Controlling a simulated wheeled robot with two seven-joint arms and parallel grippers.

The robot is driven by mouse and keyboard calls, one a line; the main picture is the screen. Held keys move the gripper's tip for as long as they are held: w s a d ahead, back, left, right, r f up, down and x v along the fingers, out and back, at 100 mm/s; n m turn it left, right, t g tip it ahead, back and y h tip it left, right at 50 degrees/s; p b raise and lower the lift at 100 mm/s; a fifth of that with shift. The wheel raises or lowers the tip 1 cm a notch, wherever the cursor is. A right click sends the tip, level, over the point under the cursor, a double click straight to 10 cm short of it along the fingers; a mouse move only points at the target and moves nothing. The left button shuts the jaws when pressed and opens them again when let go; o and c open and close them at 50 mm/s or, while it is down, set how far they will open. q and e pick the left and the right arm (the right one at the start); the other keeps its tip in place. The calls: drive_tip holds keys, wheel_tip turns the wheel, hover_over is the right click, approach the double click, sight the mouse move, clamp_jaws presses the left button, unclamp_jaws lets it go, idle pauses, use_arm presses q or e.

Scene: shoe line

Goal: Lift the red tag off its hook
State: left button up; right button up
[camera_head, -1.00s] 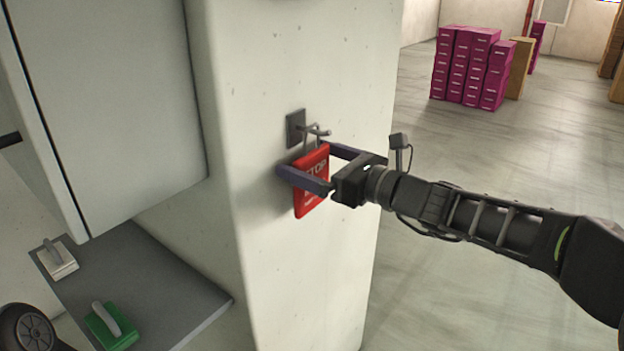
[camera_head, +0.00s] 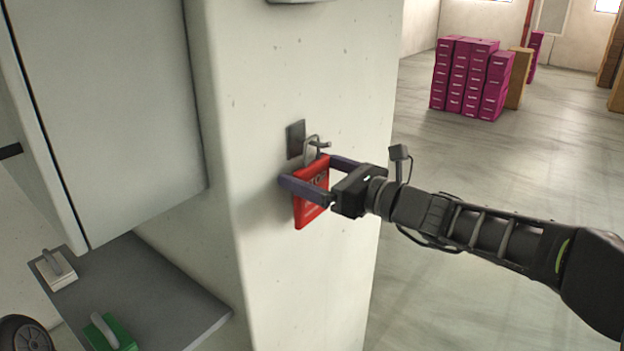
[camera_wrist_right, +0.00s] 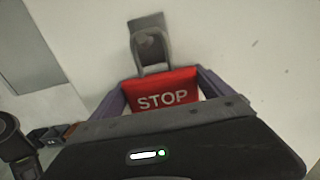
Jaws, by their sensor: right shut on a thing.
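The red tag (camera_head: 312,207) reads STOP and hangs upright in front of the pale pillar. It also shows in the right wrist view (camera_wrist_right: 165,92). My right gripper (camera_head: 307,175) is shut on the tag, one finger along each side edge. A grey loop (camera_head: 307,150) rises from the tag's top to the metal hook (camera_head: 323,145) on its dark plate (camera_head: 296,138). The loop's top sits about level with or slightly above the hook's prong. I cannot tell whether the loop is still around the prong. My left gripper is out of view.
A grey shelf (camera_head: 165,285) at lower left carries a white block (camera_head: 57,275) and a green block (camera_head: 112,335), both with handles. A grey cabinet (camera_head: 110,110) stands left of the pillar (camera_head: 290,290). Magenta boxes (camera_head: 470,80) are stacked far behind, with open floor before them.

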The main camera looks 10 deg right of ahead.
drive_tip(key=shift+r, duration=0.4)
drive_tip(key=b+v, duration=0.1)
drive_tip(key=v, duration=1.7)
drive_tip(key=shift+r+b, duration=0.3)
drive_tip(key=shift+b, duration=0.1)
drive_tip(key=shift+a, duration=0.15)
drive_tip(key=w+a+f+n+g+y, duration=0.2)
drive_tip(key=a+f, duration=0.2)
drive_tip(key=f, duration=0.4)
drive_tip(key=w+a+f+n+g+y, duration=0.25)
drive_tip(key=a+f, duration=0.25)
drive_tip(key=f, duration=0.3)
wheel_tip(320, 180, down, 20)
drive_tip(key=s+d+m+t+h, duration=0.1)
drive_tip(key=s+d, duration=0.1)
drive_tip(key=shift+d+m, duration=0.3)
drive_tip(key=shift+m, duration=0.05)
